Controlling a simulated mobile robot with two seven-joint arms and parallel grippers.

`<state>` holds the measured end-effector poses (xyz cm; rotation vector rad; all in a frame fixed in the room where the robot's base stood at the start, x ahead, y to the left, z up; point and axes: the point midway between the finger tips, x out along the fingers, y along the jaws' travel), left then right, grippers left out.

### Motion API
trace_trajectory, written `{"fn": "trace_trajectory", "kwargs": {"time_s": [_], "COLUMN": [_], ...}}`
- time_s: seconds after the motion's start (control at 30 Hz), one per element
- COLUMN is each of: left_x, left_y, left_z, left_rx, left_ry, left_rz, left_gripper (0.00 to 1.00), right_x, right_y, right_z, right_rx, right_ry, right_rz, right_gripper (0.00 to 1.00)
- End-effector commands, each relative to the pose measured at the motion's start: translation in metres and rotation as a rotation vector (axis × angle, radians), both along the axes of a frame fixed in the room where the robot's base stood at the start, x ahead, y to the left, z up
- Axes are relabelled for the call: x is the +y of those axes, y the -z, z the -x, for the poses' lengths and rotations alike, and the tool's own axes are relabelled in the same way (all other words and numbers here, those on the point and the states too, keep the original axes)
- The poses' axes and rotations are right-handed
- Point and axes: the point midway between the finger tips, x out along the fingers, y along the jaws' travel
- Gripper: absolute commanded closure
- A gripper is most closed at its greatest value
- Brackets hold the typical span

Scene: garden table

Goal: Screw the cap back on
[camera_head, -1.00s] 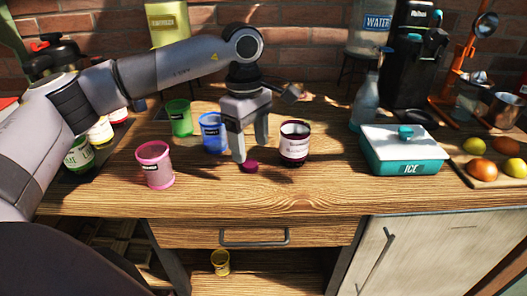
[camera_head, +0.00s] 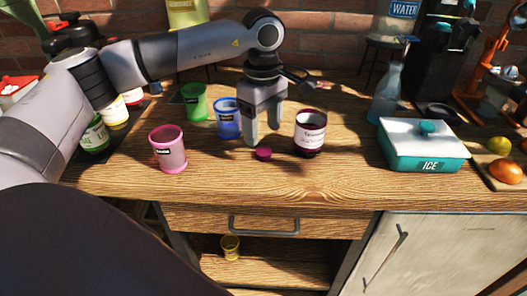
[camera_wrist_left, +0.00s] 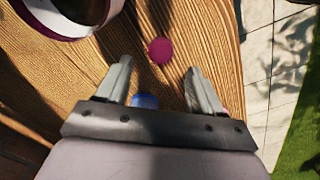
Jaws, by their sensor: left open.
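The magenta cap (camera_head: 263,154) lies flat on the wooden table, just in front of a dark purple jar with a white label (camera_head: 310,134). The jar stands upright and its top is uncovered. My left gripper (camera_head: 262,140) is open and empty, pointing down just behind and above the cap. In the left wrist view the cap (camera_wrist_left: 160,50) lies beyond the two spread fingertips (camera_wrist_left: 157,82), not between them. Part of the jar (camera_wrist_left: 70,15) shows at that view's top left. My right gripper is not in view.
Pink (camera_head: 168,150), green (camera_head: 195,102) and blue (camera_head: 228,118) cups stand left of the gripper. A teal ICE box (camera_head: 420,150) and a bottle (camera_head: 387,92) stand to the right. The table's front strip (camera_head: 290,182) is clear.

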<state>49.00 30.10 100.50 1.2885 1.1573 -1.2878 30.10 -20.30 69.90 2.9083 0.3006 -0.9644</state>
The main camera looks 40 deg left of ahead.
Motion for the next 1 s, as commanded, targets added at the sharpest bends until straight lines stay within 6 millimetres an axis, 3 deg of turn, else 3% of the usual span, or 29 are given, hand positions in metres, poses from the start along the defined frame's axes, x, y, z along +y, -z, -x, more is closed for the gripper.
{"fn": "trace_trajectory", "kwargs": {"time_s": [0.17, 0.5, 0.87, 1.0], "left_x": [-0.001, -0.004, -0.004, -0.004], "left_y": [0.006, 0.05, 0.052, 0.052], "left_z": [0.001, 0.002, 0.002, 0.002], "left_rx": [0.001, 0.001, 0.0, 0.0], "left_ry": [0.0, -0.002, -0.001, -0.001], "left_rz": [0.001, 0.001, 0.001, 0.001], "left_gripper": [0.33, 0.33, 0.33, 0.75], "right_x": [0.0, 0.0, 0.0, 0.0], "right_y": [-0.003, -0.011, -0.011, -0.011], "right_z": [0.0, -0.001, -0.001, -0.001], "right_rx": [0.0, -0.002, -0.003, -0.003], "right_ry": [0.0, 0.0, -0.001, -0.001], "right_rz": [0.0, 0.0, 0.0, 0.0], "right_gripper": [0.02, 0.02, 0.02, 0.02]}}
